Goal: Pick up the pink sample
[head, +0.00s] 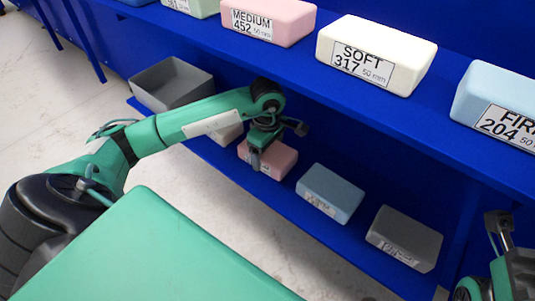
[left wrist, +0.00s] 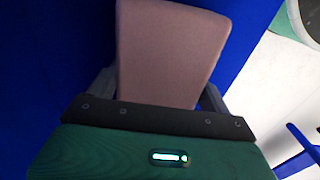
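A pink sample block (head: 280,160) lies on the lower blue shelf, partly hidden by my left gripper (head: 257,158). In the left wrist view the pink block (left wrist: 165,50) fills the space between the two dark fingers of my left gripper (left wrist: 162,90). The fingers stand wide apart, one on each side of the block; firm contact is not clear. Another pink block (head: 270,18), labelled MEDIUM 452, stands on the upper shelf. My right gripper (head: 497,228) shows at the lower right edge, away from the blocks; its opening cannot be made out.
On the lower shelf, a blue-grey block (head: 331,192) and a dark grey block (head: 404,238) lie to the right. A pale block (head: 228,134) and an open grey bin (head: 172,84) are to the left. The upper shelf (head: 300,62) overhangs behind, holding a white SOFT block (head: 376,50) and others.

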